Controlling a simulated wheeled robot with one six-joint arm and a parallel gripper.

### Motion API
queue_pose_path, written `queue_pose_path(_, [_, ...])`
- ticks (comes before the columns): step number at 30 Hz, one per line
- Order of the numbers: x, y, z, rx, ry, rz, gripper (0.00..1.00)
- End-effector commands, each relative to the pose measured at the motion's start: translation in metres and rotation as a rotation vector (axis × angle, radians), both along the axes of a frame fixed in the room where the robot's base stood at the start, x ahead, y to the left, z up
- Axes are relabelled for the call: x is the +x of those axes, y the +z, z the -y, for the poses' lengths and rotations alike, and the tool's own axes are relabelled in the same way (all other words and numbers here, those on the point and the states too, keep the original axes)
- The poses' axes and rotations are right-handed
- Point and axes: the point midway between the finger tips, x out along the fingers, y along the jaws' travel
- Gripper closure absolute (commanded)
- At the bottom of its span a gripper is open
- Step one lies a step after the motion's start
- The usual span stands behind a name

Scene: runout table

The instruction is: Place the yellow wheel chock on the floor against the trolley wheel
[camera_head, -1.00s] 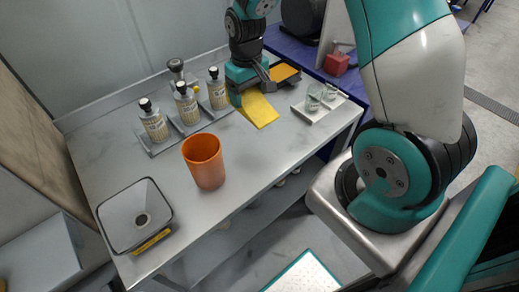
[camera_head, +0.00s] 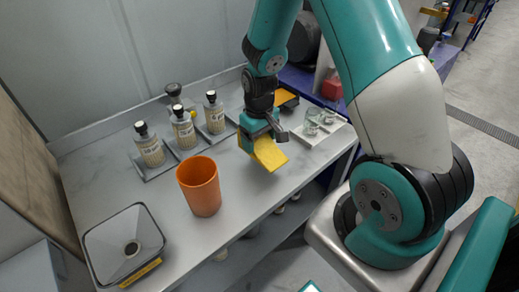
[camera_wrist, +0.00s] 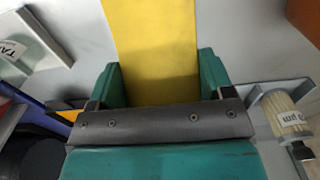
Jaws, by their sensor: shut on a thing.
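The yellow wheel chock (camera_head: 269,153) is in my gripper (camera_head: 260,133), over the right part of the grey table (camera_head: 235,218) near its front edge. It looks tilted and raised off the surface. In the wrist view, the chock (camera_wrist: 155,45) runs up from between the two teal fingers of my gripper (camera_wrist: 158,82), which are shut on its sides. Its near end is hidden behind the gripper's dark bar. I cannot make out a trolley wheel in either view.
An orange cup (camera_head: 200,187) stands left of the chock. Several labelled bottles (camera_head: 183,130) stand in racks behind it. A square funnel-like tray (camera_head: 123,245) sits at the front left. Glass beakers (camera_head: 312,127) stand on a small tray at right. Floor shows beyond the front edge.

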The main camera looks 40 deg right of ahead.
Motion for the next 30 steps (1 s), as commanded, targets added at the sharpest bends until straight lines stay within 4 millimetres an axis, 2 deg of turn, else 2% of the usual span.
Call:
queue_pose_path(12, [0.0,-0.046,0.0,0.0,0.0,0.0,0.59])
queue_pose_path(23, [0.0,-0.051,0.0,0.0,0.0,0.001,0.59])
queue_pose_path(24, [0.0,-0.051,0.0,0.0,0.0,0.001,0.21])
queue_pose_path(27, [0.0,-0.05,0.0,0.0,0.0,0.001,0.0])
queue_pose_path(30, [0.0,-0.05,0.0,0.0,0.0,0.001,0.0])
